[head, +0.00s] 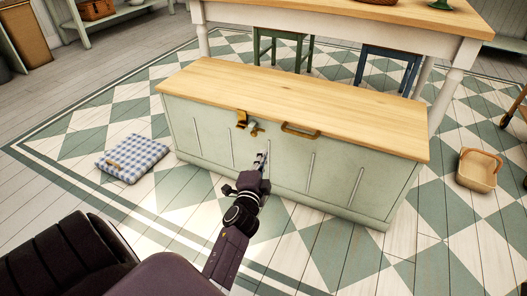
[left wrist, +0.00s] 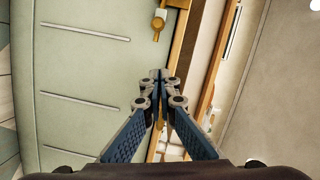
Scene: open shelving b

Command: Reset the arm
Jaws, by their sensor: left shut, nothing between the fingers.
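My left arm reaches in from the bottom of the head view. Its gripper (head: 262,160) is in front of the pale green chest (head: 215,145), near the middle of its front face. In the left wrist view the two fingers of the left gripper (left wrist: 161,76) meet at their tips, with nothing between them. The chest front (left wrist: 85,75) fills the left of that view. A brass latch (head: 243,119) and a brass handle (head: 300,131) are at the lid's front edge, above the gripper. My right gripper is not in view.
A blue checked cushion (head: 133,157) lies on the floor left of the chest. A wicker basket (head: 478,170) stands to the right. A white table (head: 330,20) with stools under it stands behind. The checkered floor (head: 300,245) in front of the chest is clear.

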